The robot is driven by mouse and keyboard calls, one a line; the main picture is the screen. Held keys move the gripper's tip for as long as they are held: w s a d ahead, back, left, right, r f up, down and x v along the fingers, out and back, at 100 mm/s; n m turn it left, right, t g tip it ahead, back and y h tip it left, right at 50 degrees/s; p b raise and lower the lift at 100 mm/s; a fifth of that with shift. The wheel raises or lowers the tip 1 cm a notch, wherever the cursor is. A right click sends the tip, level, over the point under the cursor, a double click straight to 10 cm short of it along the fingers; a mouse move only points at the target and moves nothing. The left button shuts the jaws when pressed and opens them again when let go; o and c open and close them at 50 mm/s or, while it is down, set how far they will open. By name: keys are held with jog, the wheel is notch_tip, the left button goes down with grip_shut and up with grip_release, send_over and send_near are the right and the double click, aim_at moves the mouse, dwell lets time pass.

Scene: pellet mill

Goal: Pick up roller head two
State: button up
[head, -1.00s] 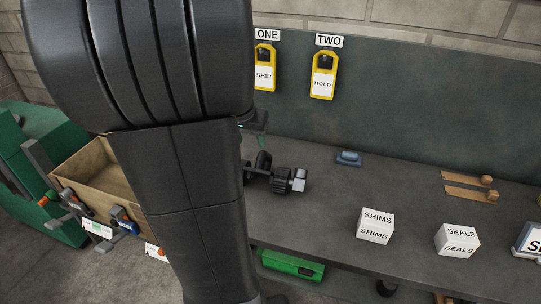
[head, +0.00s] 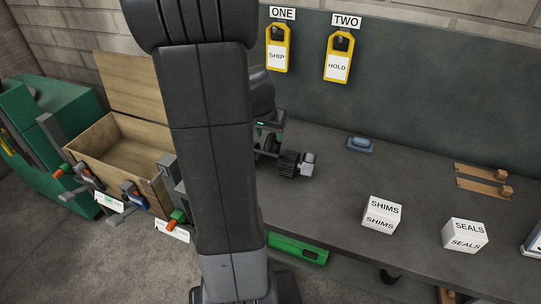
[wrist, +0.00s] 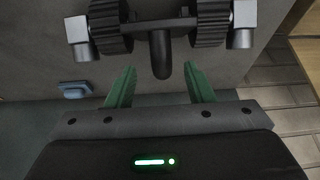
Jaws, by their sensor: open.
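A roller head (head: 290,163) lies on the dark bench, partly hidden by my arm in the head view. In the wrist view the roller head (wrist: 210,22) shows two black ribbed rollers, grey end blocks and a dark rounded handle (wrist: 161,55) pointing toward me. No number on it can be read. My gripper (wrist: 160,82) has its green fingers apart and empty, one on each side of the handle's line, with the handle's end near the fingertips. In the head view my gripper (head: 268,132) is mostly behind my arm, just beside the roller head.
White SHIMS (head: 381,216) and SEALS (head: 464,235) boxes stand to the right on the bench. A blue object (head: 360,145) lies near the back wall. Yellow tags hang under signs ONE (head: 278,50) and TWO (head: 338,58). An open wooden crate (head: 130,150) stands left.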

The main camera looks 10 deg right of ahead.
aim_at(270, 135)
jog(key=shift+p+x, duration=0.35)
jog(key=shift+x, duration=1.9)
jog(key=shift+w, duration=0.15)
grip_shut()
jog(key=shift+r, duration=0.1)
jog(key=shift+w+r, duration=0.2)
jog(key=shift+w, duration=0.05)
